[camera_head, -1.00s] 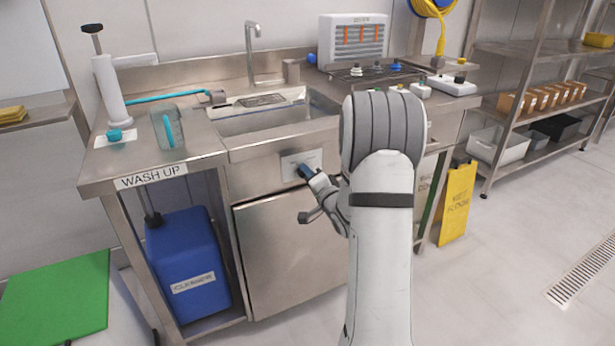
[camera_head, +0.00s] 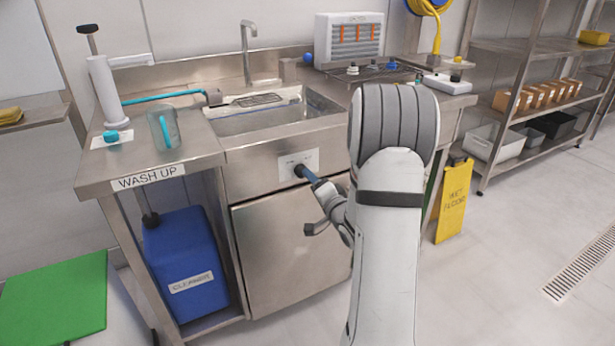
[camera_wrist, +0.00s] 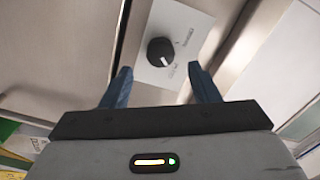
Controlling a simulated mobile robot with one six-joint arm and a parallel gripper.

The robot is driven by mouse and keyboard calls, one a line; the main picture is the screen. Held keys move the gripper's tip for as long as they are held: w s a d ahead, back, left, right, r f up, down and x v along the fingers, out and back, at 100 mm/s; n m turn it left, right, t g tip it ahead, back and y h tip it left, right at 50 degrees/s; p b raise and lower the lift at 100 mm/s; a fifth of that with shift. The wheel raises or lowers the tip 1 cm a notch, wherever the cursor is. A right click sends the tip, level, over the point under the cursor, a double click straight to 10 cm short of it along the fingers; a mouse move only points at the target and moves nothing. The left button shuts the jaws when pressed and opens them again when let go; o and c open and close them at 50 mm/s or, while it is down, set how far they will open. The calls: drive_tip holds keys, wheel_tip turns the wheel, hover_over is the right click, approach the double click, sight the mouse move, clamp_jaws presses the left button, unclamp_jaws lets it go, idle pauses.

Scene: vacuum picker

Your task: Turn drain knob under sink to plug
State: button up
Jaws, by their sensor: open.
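The drain knob (camera_wrist: 160,51) is round and black, on a white label plate (camera_wrist: 185,32) on the steel front under the sink. Its white mark points toward the lower label in the wrist view; the lettering is too small to read surely. The knob (camera_head: 299,170) also shows in the camera_head view, on its plate (camera_head: 285,164). My gripper (camera_wrist: 160,72) is open and empty. Its two blue fingers are spread to either side below the knob in the wrist view, apart from it. In the camera_head view my gripper (camera_head: 312,200) is partly hidden by my arm.
The sink basin (camera_head: 270,122) and faucet (camera_head: 248,50) are above the knob. A steel cabinet door (camera_head: 285,245) is below. A blue cleaner canister (camera_head: 187,262) stands at left; a yellow floor sign (camera_head: 454,200) stands at right.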

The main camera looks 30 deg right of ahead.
drive_tip(key=shift+s, duration=1.5)
drive_tip(key=s+a+r+n+g+h+p, duration=0.1)
drive_tip(key=s+a+r+n+g+p, duration=0.25)
drive_tip(key=r+p, duration=0.35)
drive_tip(key=s+a+r+n+g+h+p, duration=0.2)
drive_tip(key=a+r+g+p, duration=0.2)
drive_tip(key=r+p, duration=0.3)
drive_tip(key=s+a+r+n+g+y+p, duration=0.1)
drive_tip(key=s+a+r+n+g+p, duration=0.2)
drive_tip(key=s+a+r, duration=0.3)
drive_tip(key=s+a+r+n+g+y+p, duration=0.1)
drive_tip(key=s+a+r+n+g+p, duration=0.3)
drive_tip(key=s, duration=1.1)
wheel_tip(320, 180, up, 3)
drive_tip(key=shift+s+a+g+p, duration=0.3)
drive_tip(key=shift+a+g+p, duration=0.15)
drive_tip(key=shift+a+p, duration=0.55)
